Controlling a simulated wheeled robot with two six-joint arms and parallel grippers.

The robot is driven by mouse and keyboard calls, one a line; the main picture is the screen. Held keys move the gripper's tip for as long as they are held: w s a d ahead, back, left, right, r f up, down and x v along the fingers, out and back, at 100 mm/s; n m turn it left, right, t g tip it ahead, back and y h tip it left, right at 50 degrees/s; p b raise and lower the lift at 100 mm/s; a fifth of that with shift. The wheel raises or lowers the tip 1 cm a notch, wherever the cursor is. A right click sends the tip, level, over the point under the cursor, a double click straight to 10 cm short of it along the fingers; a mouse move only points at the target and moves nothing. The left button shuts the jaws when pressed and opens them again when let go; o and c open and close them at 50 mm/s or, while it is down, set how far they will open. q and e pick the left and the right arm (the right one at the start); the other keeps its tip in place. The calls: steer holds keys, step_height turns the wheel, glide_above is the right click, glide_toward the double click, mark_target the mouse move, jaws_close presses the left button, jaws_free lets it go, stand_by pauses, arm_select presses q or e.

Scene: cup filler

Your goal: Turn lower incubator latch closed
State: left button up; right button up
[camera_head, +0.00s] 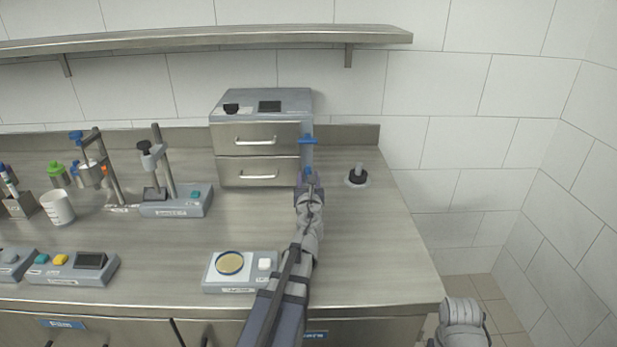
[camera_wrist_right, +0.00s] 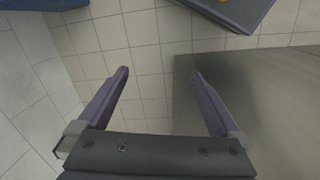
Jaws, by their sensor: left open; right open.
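The incubator (camera_head: 262,105) is a grey box with two steel drawers at the back of the bench. Its upper latch (camera_head: 308,139) is a blue bar at the right edge of the front, lying across. The lower latch (camera_head: 306,173) is a small blue part below it, mostly hidden by my left gripper (camera_head: 309,180). My left gripper is open at the lower latch; I cannot tell whether it touches it. My right gripper (camera_wrist_right: 165,78) is open and empty over the floor beside the bench.
A balance with a dish (camera_head: 230,263) stands near the front of the bench. A black round stand (camera_head: 357,176) is right of the incubator. Lab stands (camera_head: 175,200), a white cup (camera_head: 58,208) and bottles are at left.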

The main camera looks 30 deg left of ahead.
arm_select(q)
steer(key=shift+a, duration=0.1)
steer(key=shift+w, duration=0.1)
jaws_close()
stand_by(0.5)
